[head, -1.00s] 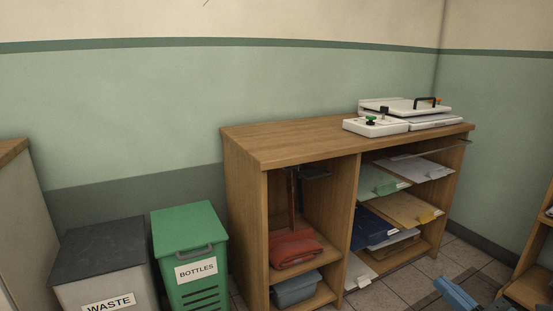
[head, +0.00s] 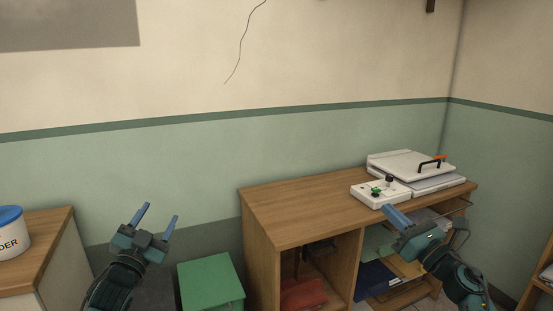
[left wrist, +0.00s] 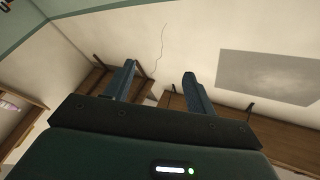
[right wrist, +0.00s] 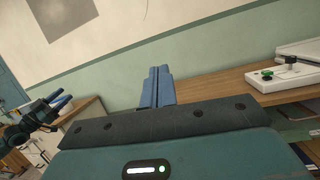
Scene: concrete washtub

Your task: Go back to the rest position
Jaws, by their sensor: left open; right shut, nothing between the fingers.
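My left gripper (head: 158,220) is raised in front of the green wall at the lower left of the head view, its two blue fingers apart and empty. In the left wrist view its fingers (left wrist: 158,80) are spread, pointing toward the upper wall. My right gripper (head: 395,214) is in front of the wooden shelf unit at the right of the head view. In the right wrist view its fingers (right wrist: 158,86) are together with nothing between them. My left gripper also shows at the left of the right wrist view (right wrist: 62,100).
A wooden counter (head: 50,235) at far left holds a white tub with blue lid (head: 12,236). Shelves (left wrist: 290,145) hang overhead.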

